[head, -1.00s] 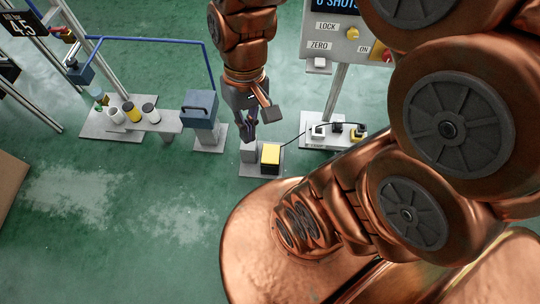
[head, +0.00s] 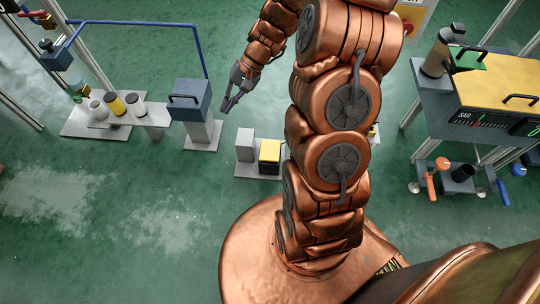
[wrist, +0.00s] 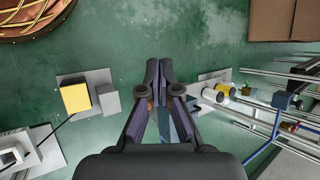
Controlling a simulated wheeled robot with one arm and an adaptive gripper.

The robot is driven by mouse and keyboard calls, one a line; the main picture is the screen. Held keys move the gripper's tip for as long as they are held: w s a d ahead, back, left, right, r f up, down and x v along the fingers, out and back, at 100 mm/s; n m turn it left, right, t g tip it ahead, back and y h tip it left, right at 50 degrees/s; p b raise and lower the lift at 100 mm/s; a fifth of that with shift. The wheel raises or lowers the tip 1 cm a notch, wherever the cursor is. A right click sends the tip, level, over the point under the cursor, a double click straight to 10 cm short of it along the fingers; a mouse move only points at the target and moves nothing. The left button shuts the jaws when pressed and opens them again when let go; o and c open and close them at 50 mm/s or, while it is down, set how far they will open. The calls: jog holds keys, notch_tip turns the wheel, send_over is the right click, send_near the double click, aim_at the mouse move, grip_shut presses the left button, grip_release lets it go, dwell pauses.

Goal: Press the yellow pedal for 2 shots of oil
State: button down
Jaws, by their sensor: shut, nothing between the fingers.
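The yellow pedal (head: 269,151) sits on a small grey floor plate, with a grey block (head: 245,143) just left of it. My gripper (head: 228,106) is shut and empty, in the air up and left of the pedal in the head view and not touching it. In the wrist view, the fingertips (wrist: 158,66) are close together over the floor. The yellow pedal (wrist: 75,96) shows well left of them, beside the grey block (wrist: 109,101). The shot display is hidden behind my arm, with only a panel corner (head: 415,14) showing.
A blue box with a handle (head: 190,99) on a grey post stands left of the pedal. Further left, a plate (head: 82,126) holds several small cups. A bench with a yellow top (head: 500,80) stands at right. Open green floor lies at lower left.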

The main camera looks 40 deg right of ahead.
jog(key=w+d+f+m+t+b, duration=0.1)
jog(key=w+d+f+m+b, duration=0.2)
jog(key=f, duration=0.5)
jog(key=w+d+f+m+t+b, duration=0.1)
jog(key=d+f+b, duration=0.2)
jog(key=d+f, duration=0.35)
jog(key=m+t+b, duration=0.2)
jog(key=m+b, duration=0.1)
jog(key=b, duration=0.3)
send_over(264, 150)
jog(key=s+d, duration=0.2)
notch_tip(264, 150, down, 18)
jog(key=shift+w+d+f+m, duration=0.1)
jog(key=shift+d+f+m, duration=0.2)
jog(key=shift+d+f, duration=0.15)
jog(key=shift+f, duration=0.15)
jog(key=shift+f+b, duration=2.4)
jog(key=shift+f, duration=1.85)
jog(key=shift+f, duration=0.2)
jog(key=shift+f, duration=0.2)
